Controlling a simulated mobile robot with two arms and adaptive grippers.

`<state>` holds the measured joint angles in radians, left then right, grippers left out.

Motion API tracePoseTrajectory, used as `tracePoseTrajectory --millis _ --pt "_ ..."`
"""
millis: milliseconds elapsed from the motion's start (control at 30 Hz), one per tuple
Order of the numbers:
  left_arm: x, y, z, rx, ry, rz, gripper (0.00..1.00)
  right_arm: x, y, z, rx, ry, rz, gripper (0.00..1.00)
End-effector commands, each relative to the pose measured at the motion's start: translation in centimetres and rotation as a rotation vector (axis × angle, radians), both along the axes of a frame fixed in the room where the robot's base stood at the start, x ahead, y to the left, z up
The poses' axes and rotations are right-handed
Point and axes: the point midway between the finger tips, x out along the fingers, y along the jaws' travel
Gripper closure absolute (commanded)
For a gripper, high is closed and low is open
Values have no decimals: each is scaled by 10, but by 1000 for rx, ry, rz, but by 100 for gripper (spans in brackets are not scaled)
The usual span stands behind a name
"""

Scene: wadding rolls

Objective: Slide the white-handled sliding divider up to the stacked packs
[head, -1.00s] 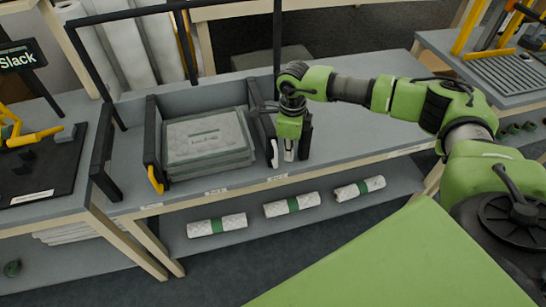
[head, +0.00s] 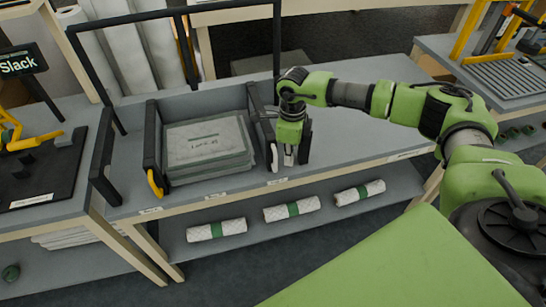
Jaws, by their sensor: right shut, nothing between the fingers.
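The stacked packs (head: 207,145) lie flat on the grey bench, between two dark upright dividers. The white-handled sliding divider (head: 262,128) stands at their right, with its white handle (head: 274,157) at the front. It is close to the packs' right side; I cannot tell whether it touches them. My right gripper (head: 289,158) points down just right of this divider, by the handle. It is shut with nothing held. Its fingertips partly overlap the dark parts there, so contact with the divider is unclear. My left gripper is out of view.
A yellow-handled divider (head: 152,150) stands left of the packs. A black frame (head: 180,14) rises around this bay. The bench top to the right (head: 360,137) is clear. Wrapped rolls (head: 291,209) lie on the lower shelf. A Slack sign (head: 20,62) stands at the left.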

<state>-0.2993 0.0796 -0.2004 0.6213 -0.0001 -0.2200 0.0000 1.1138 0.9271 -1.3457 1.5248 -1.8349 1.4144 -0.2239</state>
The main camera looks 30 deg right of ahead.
Motion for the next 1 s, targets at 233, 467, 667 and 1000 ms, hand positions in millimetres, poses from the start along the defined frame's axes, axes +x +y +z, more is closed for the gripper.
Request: tracePoseTrajectory --millis 233,467,667,1000 --pt "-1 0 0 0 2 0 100 0 0 0 0 0 0 100" --pt "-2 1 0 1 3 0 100 0 2 0 0 0 0 100" --pt "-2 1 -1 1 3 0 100 2 6 0 0 0 0 100" --pt "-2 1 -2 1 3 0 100 4 15 0 0 0 1 100"
